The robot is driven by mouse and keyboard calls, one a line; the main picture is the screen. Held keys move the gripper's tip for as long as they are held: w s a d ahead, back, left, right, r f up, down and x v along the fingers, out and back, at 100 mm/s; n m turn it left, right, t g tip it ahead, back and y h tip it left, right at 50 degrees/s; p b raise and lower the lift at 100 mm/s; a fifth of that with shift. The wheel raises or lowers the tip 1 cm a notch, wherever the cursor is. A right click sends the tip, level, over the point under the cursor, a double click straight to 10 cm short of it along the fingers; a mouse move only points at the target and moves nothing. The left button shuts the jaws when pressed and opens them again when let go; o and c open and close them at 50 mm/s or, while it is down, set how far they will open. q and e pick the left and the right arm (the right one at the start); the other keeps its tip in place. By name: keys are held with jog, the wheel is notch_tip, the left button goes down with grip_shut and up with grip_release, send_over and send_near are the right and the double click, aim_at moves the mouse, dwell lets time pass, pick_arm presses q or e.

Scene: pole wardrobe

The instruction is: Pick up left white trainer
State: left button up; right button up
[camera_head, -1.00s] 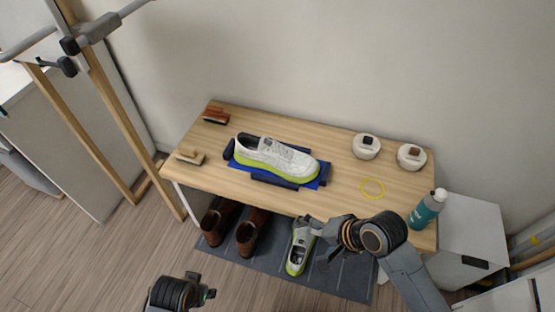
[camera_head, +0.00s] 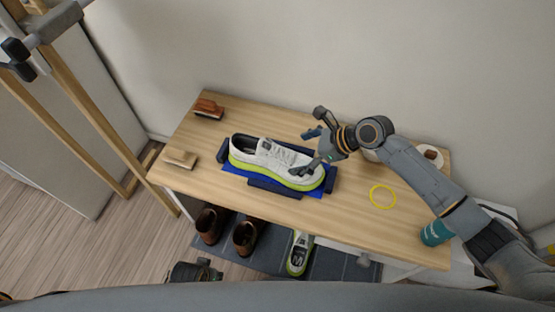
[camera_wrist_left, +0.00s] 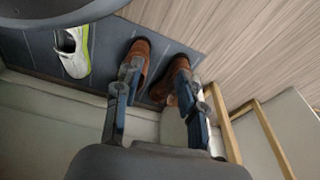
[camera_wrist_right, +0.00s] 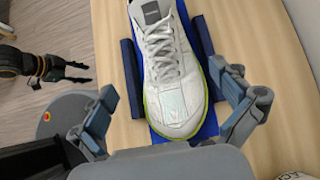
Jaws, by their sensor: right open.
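A white trainer with a lime sole (camera_head: 270,158) lies on a blue mat between dark blocks on the wooden bench, toe to the right. My right gripper (camera_head: 308,152) is open over its toe end, one finger on each side. The right wrist view shows the trainer (camera_wrist_right: 165,65) between the spread fingers (camera_wrist_right: 166,90), apart from them. A second white and lime trainer (camera_head: 300,252) is on the dark mat below the bench; it also shows in the left wrist view (camera_wrist_left: 72,50). My left gripper (camera_wrist_left: 160,85) is open and empty, near the brown shoes.
Brown shoes (camera_head: 245,235) stand on the dark mat (camera_head: 340,266). Two brushes (camera_head: 180,158) lie on the bench's left end. A yellow ring (camera_head: 383,197), a teal bottle (camera_head: 435,233) and white jars, partly hidden by my arm, are at the right. The bench front (camera_head: 330,215) is clear.

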aim_at(286, 157)
jog(key=x, duration=0.3)
jog(key=shift+w, duration=0.1)
jog(key=shift+w+a+f+b, duration=0.1)
jog(key=shift+a+f+b, duration=0.3)
jog(key=shift+f+b, duration=0.05)
jog(key=x, duration=0.1)
jog(key=b+x, duration=0.1)
jog(key=x, duration=0.1)
jog(key=b+x, duration=0.1)
jog(key=shift+w+f, duration=0.1)
jog(key=shift+w, duration=0.2)
jog(key=shift+a+f, duration=0.1)
jog(key=shift+a, duration=0.1)
pick_arm(q)
jog(key=w+r, duration=0.3)
jog(key=r, duration=0.7)
jog(key=shift+d+r+t, duration=0.2)
jog(key=shift+r+t, duration=0.1)
jog(key=shift+r, duration=0.05)
pick_arm(e)
jog(key=c, duration=1.4)
